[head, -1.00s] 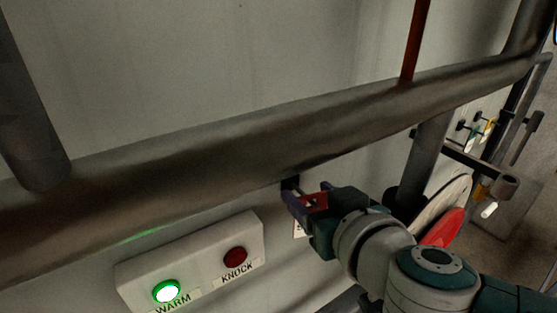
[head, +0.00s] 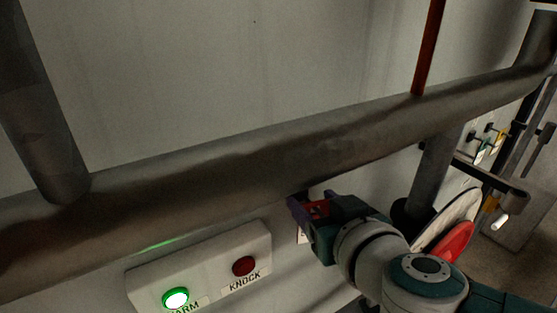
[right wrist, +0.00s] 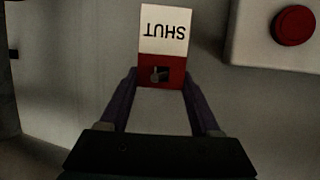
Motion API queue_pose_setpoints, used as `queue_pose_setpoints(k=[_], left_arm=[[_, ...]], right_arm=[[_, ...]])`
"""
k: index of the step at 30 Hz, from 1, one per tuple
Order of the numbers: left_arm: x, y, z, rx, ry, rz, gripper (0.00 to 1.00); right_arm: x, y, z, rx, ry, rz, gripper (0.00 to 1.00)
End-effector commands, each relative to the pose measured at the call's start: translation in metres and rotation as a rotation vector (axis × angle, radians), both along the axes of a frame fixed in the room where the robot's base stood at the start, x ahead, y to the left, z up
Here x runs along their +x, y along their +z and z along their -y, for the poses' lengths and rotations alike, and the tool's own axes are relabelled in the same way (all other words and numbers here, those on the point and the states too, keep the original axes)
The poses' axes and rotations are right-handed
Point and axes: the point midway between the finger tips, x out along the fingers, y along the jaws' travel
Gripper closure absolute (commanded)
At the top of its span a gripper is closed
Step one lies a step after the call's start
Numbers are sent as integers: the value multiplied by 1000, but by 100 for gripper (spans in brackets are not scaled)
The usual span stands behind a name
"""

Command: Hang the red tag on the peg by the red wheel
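The red tag (right wrist: 177,68) has a red band and a white part reading SHUT, upside down in the right wrist view. A short dark peg (right wrist: 159,74) shows at the hole in the red band; I cannot tell how far through it is. My right gripper (right wrist: 160,80) has one finger against each side edge of the red band. In the head view the right gripper (head: 312,205) is below the big pipe, with the tag's red (head: 318,209) between its fingers. A red rounded thing (head: 457,243), perhaps the red wheel, is partly hidden behind my right arm. My left gripper is out of view.
A thick grey pipe (head: 230,160) crosses above the gripper. A white button box (head: 205,268) with a lit green button (head: 176,298) and a red button (head: 244,265) is to the left. Several small tags hang at the far right (head: 490,145).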

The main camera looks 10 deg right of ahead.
Motion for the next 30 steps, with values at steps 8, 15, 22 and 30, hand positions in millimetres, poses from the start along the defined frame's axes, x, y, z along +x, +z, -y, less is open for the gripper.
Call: queue_pose_setpoints(k=[8,15,22,30], left_arm=[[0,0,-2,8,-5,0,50],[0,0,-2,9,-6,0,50],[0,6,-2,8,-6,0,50],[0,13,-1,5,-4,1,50]], right_arm=[[0,0,0,0,0,0,6],[0,0,0,0,0,0,1],[-15,6,2,-1,0,-2,1],[-62,22,5,0,2,-2,1]])
